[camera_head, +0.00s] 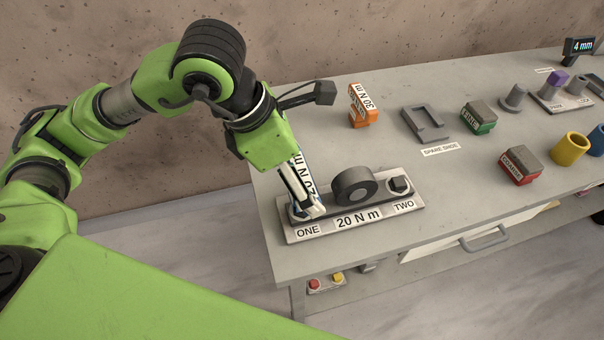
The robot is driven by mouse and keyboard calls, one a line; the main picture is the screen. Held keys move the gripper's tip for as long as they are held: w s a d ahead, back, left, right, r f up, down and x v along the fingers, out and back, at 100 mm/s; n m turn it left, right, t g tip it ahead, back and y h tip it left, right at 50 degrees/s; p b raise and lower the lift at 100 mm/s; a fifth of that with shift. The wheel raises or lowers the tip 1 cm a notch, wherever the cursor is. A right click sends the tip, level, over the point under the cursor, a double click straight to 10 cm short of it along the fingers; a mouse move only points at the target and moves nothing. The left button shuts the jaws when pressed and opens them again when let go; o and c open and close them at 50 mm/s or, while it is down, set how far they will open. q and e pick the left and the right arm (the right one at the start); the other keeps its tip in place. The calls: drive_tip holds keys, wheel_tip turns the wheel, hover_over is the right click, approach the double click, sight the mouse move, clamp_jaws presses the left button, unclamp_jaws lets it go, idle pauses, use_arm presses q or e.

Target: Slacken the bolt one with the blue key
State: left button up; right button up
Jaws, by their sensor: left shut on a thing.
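A dark base plate (375,220) lies near the table's front left corner, with labels ONE, 20 N m and TWO. A dark square bolt head (398,185) stands at the TWO end. A thick dark ring (354,187) stands in the middle of the plate. My left gripper (307,207) points down at the ONE end and is shut on a key (304,174) marked 20 N m; a little blue shows at its edge. The gripper and key hide bolt one, so I cannot tell whether the key is seated on it. My right gripper is not in view.
An orange 30 N m key (363,106) stands behind the plate. A grey spare shoe (426,124), green block (478,118), red block (519,166) and yellow cup (570,149) stand to the right. Bare tabletop lies around the plate. A drawer handle (484,240) sticks out in front.

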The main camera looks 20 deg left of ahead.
use_arm(q)
drive_tip(key=shift+r, duration=0.3)
drive_tip(key=shift+r+p, duration=1.55)
drive_tip(key=shift+r, duration=0.95)
